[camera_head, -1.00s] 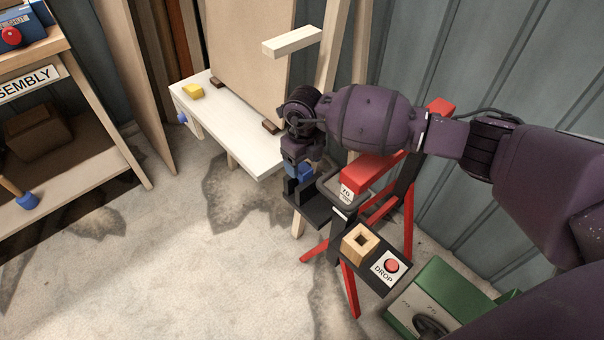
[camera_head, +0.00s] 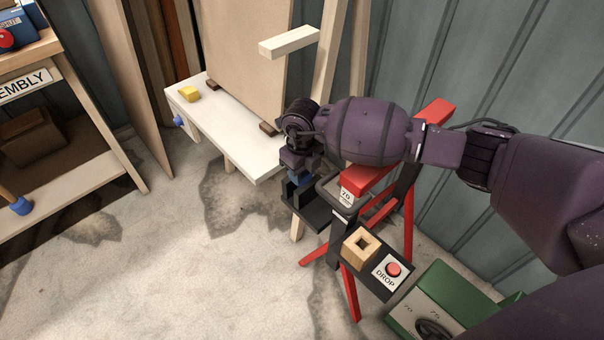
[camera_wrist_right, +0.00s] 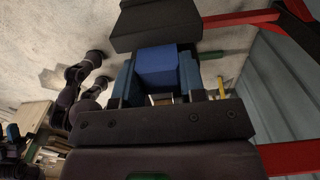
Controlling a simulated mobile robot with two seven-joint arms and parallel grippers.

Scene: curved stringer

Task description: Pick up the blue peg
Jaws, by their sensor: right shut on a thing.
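The blue peg (camera_wrist_right: 157,68) is a blue block between the two fingers of my right gripper (camera_wrist_right: 160,85) in the right wrist view. The gripper is shut on it. In the head view my right gripper (camera_head: 298,183) points down at a dark holder (camera_head: 312,218) on the red-legged stand. Only a little blue shows there, and I cannot tell whether the peg is clear of the holder. My left gripper is not in the head view.
The stand also carries a wooden block with a square hole (camera_head: 360,246) and a red DROP button (camera_head: 393,270). A green box (camera_head: 440,300) stands at lower right. Floor at left centre is clear.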

